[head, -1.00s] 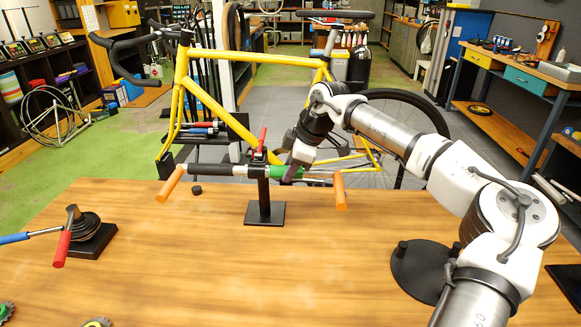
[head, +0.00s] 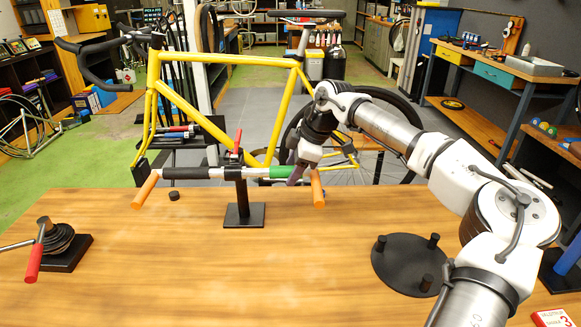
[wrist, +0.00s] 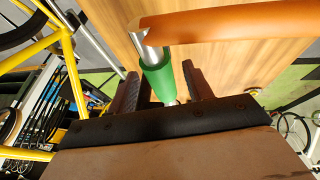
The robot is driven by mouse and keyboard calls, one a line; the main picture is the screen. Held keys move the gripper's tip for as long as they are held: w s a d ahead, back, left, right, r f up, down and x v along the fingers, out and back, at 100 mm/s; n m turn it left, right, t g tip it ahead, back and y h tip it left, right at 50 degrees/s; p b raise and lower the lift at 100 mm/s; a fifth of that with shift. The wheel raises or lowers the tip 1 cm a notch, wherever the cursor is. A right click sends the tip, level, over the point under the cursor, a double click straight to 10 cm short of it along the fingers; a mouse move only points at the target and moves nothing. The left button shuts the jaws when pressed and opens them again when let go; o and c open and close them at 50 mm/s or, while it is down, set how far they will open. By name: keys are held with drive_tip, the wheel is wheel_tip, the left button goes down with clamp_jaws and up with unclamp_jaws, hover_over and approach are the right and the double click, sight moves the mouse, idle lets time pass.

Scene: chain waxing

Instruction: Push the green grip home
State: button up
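The green grip (head: 283,172) is on the right part of a horizontal bar held by a black stand (head: 243,214) on the table. It also shows in the wrist view (wrist: 161,80), with bare metal tube between it and an orange handle (wrist: 230,22). My gripper (head: 299,176) is at the green grip's right end, left of the orange handle. In the wrist view my gripper's fingers (wrist: 163,84) stand on either side of the green grip. A gap shows beside the right finger, so they look partly open. The grip's near end is partly hidden.
A left orange handle (head: 145,191) and a black grip (head: 187,173) are on the bar. A yellow bicycle frame (head: 200,105) stands behind. A black three-post disc (head: 405,268) lies right; a red-handled tool on a black base (head: 66,252) is left.

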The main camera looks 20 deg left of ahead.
drive_tip(key=shift+a, duration=0.15)
drive_tip(key=b+v, duration=0.2)
drive_tip(key=v, duration=1.1)
drive_tip(key=shift+r, duration=0.35)
drive_tip(key=shift+s, duration=0.1)
